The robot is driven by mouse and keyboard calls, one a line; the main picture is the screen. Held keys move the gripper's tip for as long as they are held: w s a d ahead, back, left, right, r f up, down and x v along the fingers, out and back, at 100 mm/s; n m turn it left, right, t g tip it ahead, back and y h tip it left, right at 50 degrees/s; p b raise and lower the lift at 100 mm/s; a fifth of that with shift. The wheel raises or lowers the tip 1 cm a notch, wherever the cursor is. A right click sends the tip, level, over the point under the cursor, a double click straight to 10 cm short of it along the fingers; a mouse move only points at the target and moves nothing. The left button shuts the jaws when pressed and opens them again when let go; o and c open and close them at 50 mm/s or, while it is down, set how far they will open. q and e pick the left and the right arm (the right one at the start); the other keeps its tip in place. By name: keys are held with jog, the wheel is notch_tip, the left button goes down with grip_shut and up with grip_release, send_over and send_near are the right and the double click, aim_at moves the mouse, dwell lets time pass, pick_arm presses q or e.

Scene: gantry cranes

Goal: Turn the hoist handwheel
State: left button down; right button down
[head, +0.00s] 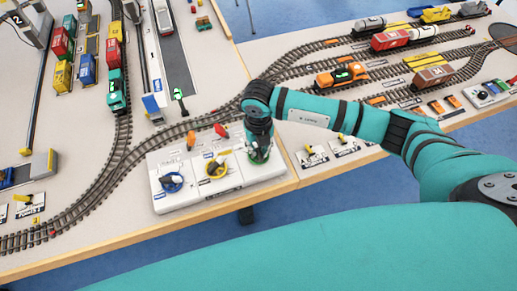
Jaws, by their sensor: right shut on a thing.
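A white control panel (200,194) stands near the table's front edge. It carries a blue handwheel (172,183), a yellow handwheel (216,170) and, at its right end, a green handwheel (258,159). Their labels are too small to read, so I cannot tell which is the hoist one by its text. My right gripper (258,146) reaches down over the green handwheel and is shut on it. The gripper and wrist hide much of that wheel. My left gripper is not in view.
An orange lever (191,139) and a red lever (221,130) stand behind the wheels. Rail tracks curve close behind and left of the panel. A green locomotive (117,92) and an orange locomotive (341,76) stand on tracks. Small switch levers (311,156) sit right of the panel.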

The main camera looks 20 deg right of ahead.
jog(key=shift+n, duration=0.3)
jog(key=c, duration=1.4)
grip_release()
jog(key=shift+o, duration=0.2)
notch_tip(320, 180, up, 12)
jog(key=b, duration=0.3)
send_near(258, 149)
notch_tip(258, 149, down, 10)
jog(key=p, duration=0.3)
jog(key=shift+s+r, duration=0.1)
jog(key=shift+r, duration=0.1)
